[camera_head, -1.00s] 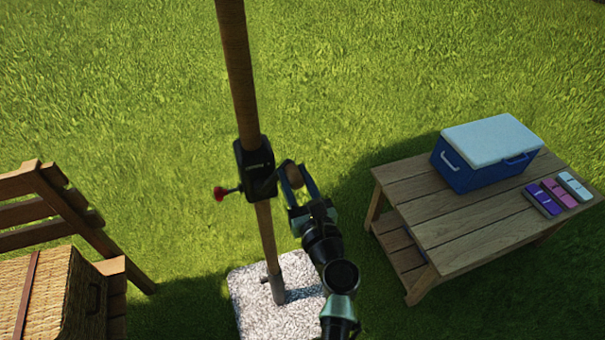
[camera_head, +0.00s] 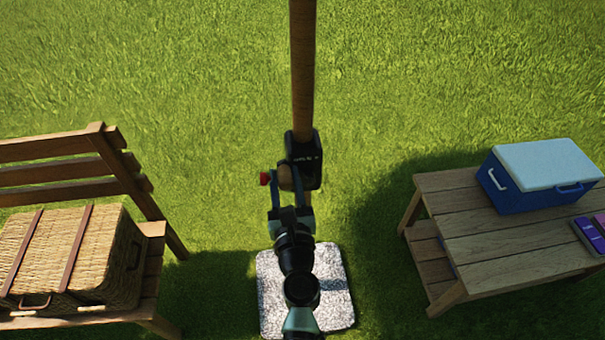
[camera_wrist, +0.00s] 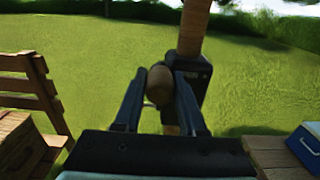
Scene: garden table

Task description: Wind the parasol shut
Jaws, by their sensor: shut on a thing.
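The parasol's wooden pole (camera_head: 302,75) stands upright in the middle of the head view. The pole and the housing (camera_wrist: 196,75) also show in the wrist view. My gripper (camera_head: 287,172) is shut on the round brown crank knob (camera_wrist: 160,86), in front of the housing and a little to its left. The fingers stand on both sides of the knob. The parasol's canopy is out of view.
A speckled stone base (camera_head: 335,295) lies on the grass below. A wooden bench (camera_head: 75,190) with a wicker basket (camera_head: 75,255) stands at the left. A wooden table (camera_head: 485,235) at the right bears a blue cooler (camera_head: 530,185) and small purple and pink items. Grass between them is clear.

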